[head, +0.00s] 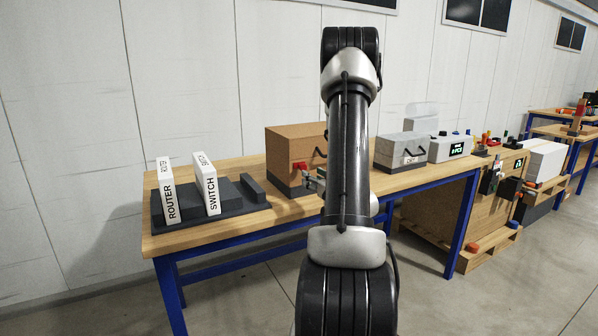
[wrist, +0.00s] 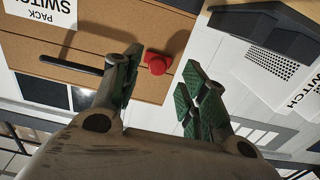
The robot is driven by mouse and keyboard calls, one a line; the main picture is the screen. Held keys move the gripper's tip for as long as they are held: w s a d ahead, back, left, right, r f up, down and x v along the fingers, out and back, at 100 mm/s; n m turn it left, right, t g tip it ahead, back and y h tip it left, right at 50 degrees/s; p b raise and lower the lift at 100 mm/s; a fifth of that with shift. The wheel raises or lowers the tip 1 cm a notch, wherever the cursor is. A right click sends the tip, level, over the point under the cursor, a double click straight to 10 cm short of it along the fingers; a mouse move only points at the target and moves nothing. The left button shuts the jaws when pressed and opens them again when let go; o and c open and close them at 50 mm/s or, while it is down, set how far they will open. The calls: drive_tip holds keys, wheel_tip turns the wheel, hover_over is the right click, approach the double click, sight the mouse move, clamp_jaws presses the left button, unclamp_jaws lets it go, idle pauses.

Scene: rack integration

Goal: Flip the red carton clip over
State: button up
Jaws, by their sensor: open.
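The red carton clip (head: 299,166) is on the front of the brown carton (head: 290,143) on the workbench. In the head view my gripper (head: 314,181) is partly hidden behind my arm, close in front of the carton.
A dark rack (head: 228,213) holding a white ROUTER block (head: 168,190) and a white SWITCH block (head: 206,184) stands left of the carton. A grey box (head: 400,150) stands to the right. The bench front between rack and grey box is mostly bare.

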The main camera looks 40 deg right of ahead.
sight(302, 167)
drive_tip(key=x, duration=0.7)
drive_tip(key=shift+w+r, duration=0.35)
drive_tip(key=shift+w, duration=0.05)
